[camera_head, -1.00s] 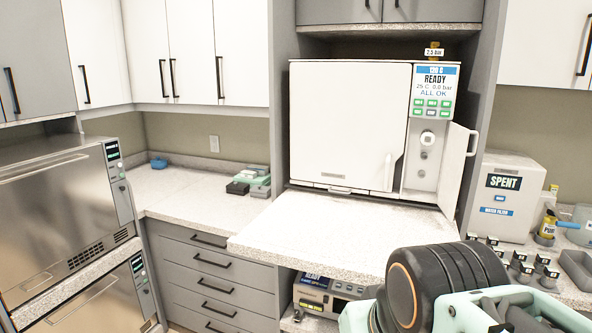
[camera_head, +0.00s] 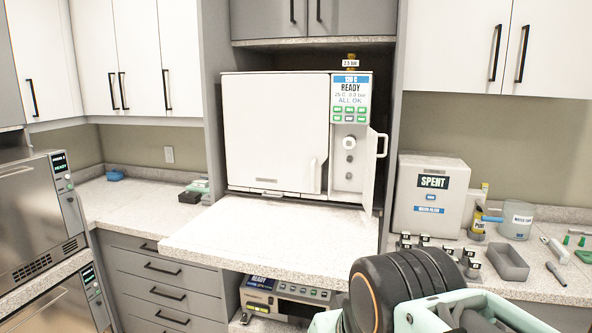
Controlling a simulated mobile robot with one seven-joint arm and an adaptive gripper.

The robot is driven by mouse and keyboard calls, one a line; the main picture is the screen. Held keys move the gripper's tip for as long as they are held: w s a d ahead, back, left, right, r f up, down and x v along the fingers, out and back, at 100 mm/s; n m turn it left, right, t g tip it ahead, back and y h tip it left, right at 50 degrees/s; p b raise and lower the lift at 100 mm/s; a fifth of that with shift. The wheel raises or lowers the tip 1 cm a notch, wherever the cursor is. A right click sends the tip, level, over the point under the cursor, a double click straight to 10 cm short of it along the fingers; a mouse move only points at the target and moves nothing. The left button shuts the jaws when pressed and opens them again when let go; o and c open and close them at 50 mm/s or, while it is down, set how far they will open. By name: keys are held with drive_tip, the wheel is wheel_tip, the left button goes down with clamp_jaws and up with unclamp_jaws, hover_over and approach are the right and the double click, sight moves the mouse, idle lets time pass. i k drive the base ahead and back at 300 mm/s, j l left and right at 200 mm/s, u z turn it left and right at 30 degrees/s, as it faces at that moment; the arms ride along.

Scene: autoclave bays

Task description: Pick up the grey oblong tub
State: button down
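A grey oblong tub (camera_head: 511,272) with an open top stands on the right-hand counter, right of a group of small dark-and-white labelled items (camera_head: 472,262). It looks empty, as far as I can see into it. My arm, with black rings and mint-green links, fills the bottom centre-right of the view, in front of and to the left of the tub. My gripper's fingers are not visible.
A white autoclave (camera_head: 272,135) reading READY stands above a pale shelf (camera_head: 270,240). A white SPENT box (camera_head: 428,195), a yellow bottle (camera_head: 478,220), a clear jug (camera_head: 517,220) and small tools (camera_head: 556,250) surround the tub's area. Steel units stand at left.

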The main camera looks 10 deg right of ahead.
sight(508, 263)
drive_tip(key=k+l, duration=0.2)
drive_tip(key=l, duration=0.2)
drive_tip(key=k+l, duration=0.15)
drive_tip(key=l, duration=0.25)
drive_tip(key=k+l, duration=0.2)
drive_tip(key=l, duration=0.2)
drive_tip(key=k+l, duration=0.15)
drive_tip(key=l, duration=0.2)
drive_tip(key=z, duration=1.05)
drive_tip(key=i+l+z, duration=0.1)
drive_tip(key=i, duration=0.5)
drive_tip(key=i+l+z, duration=0.1)
drive_tip(key=i+l, duration=0.15)
drive_tip(key=i, duration=0.4)
drive_tip(key=i+l+z, duration=0.1)
drive_tip(key=i, duration=0.55)
